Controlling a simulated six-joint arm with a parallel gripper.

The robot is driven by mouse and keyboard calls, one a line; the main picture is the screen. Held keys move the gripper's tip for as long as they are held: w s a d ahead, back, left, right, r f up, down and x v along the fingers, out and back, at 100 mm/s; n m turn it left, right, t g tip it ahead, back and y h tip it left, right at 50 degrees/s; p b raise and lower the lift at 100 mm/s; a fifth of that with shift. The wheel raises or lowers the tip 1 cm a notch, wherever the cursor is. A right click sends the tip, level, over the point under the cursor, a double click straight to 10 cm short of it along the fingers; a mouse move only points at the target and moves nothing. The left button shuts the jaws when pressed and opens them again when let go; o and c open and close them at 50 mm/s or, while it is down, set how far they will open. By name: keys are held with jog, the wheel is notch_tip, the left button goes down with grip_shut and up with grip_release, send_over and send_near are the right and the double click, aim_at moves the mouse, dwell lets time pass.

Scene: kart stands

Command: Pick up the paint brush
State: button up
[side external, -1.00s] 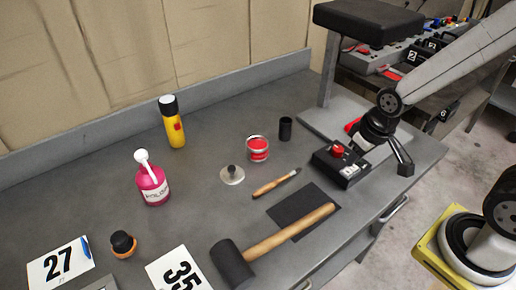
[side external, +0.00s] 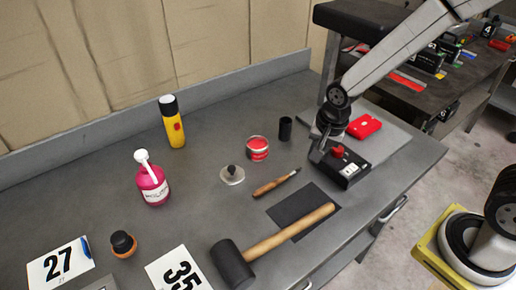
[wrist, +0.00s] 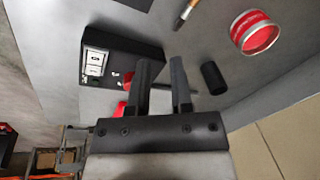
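The paint brush (side external: 274,184), with a brown wooden handle and a dark tip, lies flat on the grey workbench (side external: 215,128), left of the black box. Part of it shows at the top edge of the wrist view (wrist: 185,14). My gripper (side external: 317,150) hovers at the black box, to the upper right of the brush and apart from it. In the wrist view my gripper (wrist: 160,68) has its two dark fingers apart with nothing held between them.
A black box (side external: 346,168) with a red button stands right of the brush. A red tin (side external: 257,149), a black cylinder (side external: 285,128) and a round metal piece (side external: 232,175) stand nearby. A mallet (side external: 290,232) lies in front over a dark pad (side external: 287,208).

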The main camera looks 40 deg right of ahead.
aim_at(291, 173)
jog(key=w+a+f+m, duration=0.1)
jog(key=m, duration=0.1)
jog(key=w+m, duration=0.2)
jog(key=w+a+f+m, duration=0.1)
jog(key=m, duration=0.2)
jog(key=shift+w+a+f, duration=0.2)
jog(key=shift+a+f, duration=0.1)
jog(key=shift+f, duration=0.1)
jog(key=shift+w+f, duration=0.2)
jog(key=shift+f, duration=1)
jog(key=shift+w+f, duration=0.15)
jog(key=shift+f, duration=1.15)
jog(key=shift+w+f, duration=0.15)
jog(key=shift+f, duration=1.1)
grip_shut()
